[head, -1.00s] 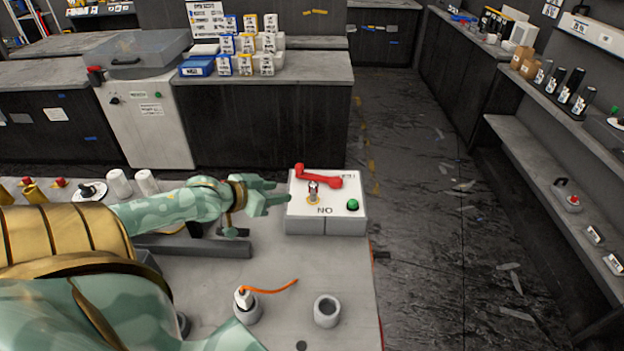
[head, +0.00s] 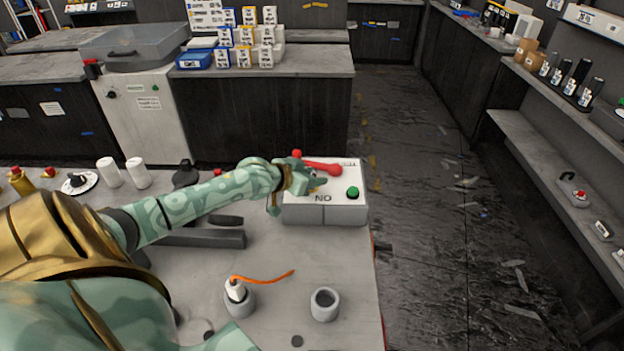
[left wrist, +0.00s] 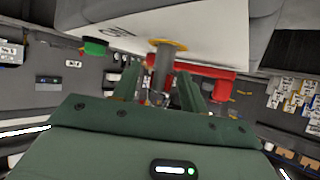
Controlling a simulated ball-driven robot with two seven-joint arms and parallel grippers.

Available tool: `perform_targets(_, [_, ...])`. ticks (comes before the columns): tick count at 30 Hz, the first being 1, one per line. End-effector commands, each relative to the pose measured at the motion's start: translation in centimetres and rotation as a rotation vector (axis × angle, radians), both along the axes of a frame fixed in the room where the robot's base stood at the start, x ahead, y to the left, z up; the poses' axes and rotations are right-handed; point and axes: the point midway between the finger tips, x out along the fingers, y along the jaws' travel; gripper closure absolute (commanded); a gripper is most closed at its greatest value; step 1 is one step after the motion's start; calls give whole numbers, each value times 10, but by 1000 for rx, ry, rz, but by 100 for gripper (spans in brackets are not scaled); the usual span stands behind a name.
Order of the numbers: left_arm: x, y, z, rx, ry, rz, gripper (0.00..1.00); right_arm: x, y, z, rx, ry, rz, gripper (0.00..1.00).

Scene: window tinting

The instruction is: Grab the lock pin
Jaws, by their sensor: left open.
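A metal pin with a yellow collar (left wrist: 163,68) stands out from the white box (head: 345,207). In the left wrist view it lies between the two green fingers of my left gripper (left wrist: 160,92). The gripper is open around the pin; I cannot tell whether either finger touches it. In the head view my left gripper (head: 312,183) is over the box top and hides most of the pin. My right gripper is not in view.
The box also carries a red lever (head: 322,168) behind the gripper and a green button (head: 352,193) to its right. A grey cup (head: 325,304) and a holder (head: 238,299) with an orange-corded piece stand nearer on the bench. The bench front between is clear.

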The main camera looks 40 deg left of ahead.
Motion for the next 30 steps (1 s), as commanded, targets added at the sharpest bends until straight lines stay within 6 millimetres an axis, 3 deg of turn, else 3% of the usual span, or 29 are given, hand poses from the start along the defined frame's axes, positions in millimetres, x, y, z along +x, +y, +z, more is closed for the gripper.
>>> perform_targets(5, [0, 0, 1, 0, 0, 0, 57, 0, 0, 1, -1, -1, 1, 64])
perform_targets(9, [0, 0, 1, 0, 0, 0, 96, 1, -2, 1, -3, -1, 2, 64])
perform_targets(10, [0, 0, 1, 0, 0, 0, 100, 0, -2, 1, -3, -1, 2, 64])
perform_targets(20, [0, 0, 5, -1, -1, 0, 100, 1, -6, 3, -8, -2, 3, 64])
perform_targets(30, [0, 0, 75, 1, -4, 0, 100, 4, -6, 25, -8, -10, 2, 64])
